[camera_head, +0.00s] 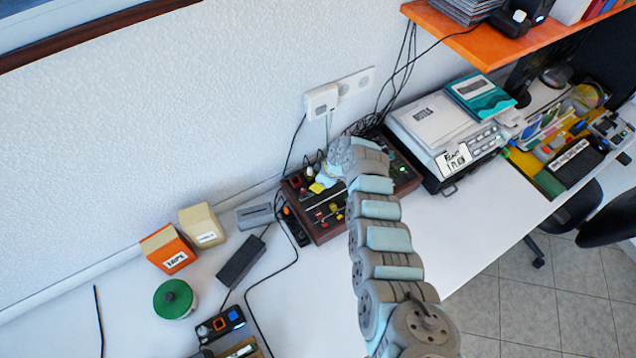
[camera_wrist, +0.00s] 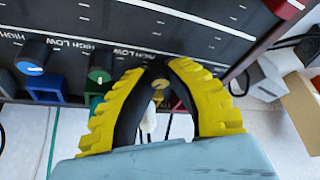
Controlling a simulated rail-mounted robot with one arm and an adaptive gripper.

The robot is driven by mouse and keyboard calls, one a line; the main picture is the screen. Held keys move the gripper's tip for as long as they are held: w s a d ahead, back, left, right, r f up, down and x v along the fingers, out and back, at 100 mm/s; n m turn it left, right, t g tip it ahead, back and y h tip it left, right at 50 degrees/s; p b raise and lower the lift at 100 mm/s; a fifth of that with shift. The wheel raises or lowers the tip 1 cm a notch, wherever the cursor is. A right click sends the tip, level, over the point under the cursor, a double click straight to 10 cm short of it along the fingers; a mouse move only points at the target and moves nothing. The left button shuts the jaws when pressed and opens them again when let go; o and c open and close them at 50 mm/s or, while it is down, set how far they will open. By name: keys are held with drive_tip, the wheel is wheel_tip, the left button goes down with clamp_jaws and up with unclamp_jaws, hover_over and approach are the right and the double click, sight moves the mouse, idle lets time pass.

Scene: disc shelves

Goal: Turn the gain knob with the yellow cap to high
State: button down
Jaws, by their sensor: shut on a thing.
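In the wrist view a small knob with a yellow cap (camera_wrist: 159,84) sits at the edge of a dark panel (camera_wrist: 150,30), between my gripper's (camera_wrist: 159,76) yellow-and-black fingers. The fingers are closed in on both sides of it. Upside-down HIGH and LOW labels show above the knobs. The direction of the yellow knob's pointer is not clear. In the head view my gripper (camera_head: 322,182) is at the back of a wood-sided mixer (camera_head: 318,232). My arm hides part of the mixer and the held knob.
A green knob (camera_wrist: 101,70) and a blue knob (camera_wrist: 31,56) stand left of my fingers in the wrist view. An orange box (camera_head: 166,250) and loose cables lie left.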

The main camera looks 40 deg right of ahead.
drive_tip(key=shift+a+r+m+p, duration=0.1)
drive_tip(key=shift+m+p, duration=0.2)
drive_tip(key=shift+p, duration=0.15)
drive_tip(key=shift+a+m+h+p, duration=0.1)
drive_tip(key=shift+m+h+p, duration=0.4)
drive_tip(key=shift+m+p, duration=0.6)
drive_tip(key=m+h+p, duration=0.1)
drive_tip(key=m, duration=0.2)
drive_tip(key=shift+m+t+p, duration=0.3)
drive_tip(key=shift+m+p, duration=0.05)
drive_tip(key=shift+m, duration=0.05)
drive_tip(key=m+h+p, duration=0.1)
drive_tip(key=m, duration=0.2)
drive_tip(key=shift+w+g+h, duration=0.1)
drive_tip(key=shift+g+h, duration=0.2)
drive_tip(key=shift+g, duration=0.1)
drive_tip(key=shift+m+g+h, duration=0.3)
drive_tip(key=shift+m+h, duration=0.3)
drive_tip(key=shift+m, duration=1.3)
drive_tip(key=c, duration=1.2)
unclamp_jaws()
drive_tip(key=shift+c, duration=0.2)
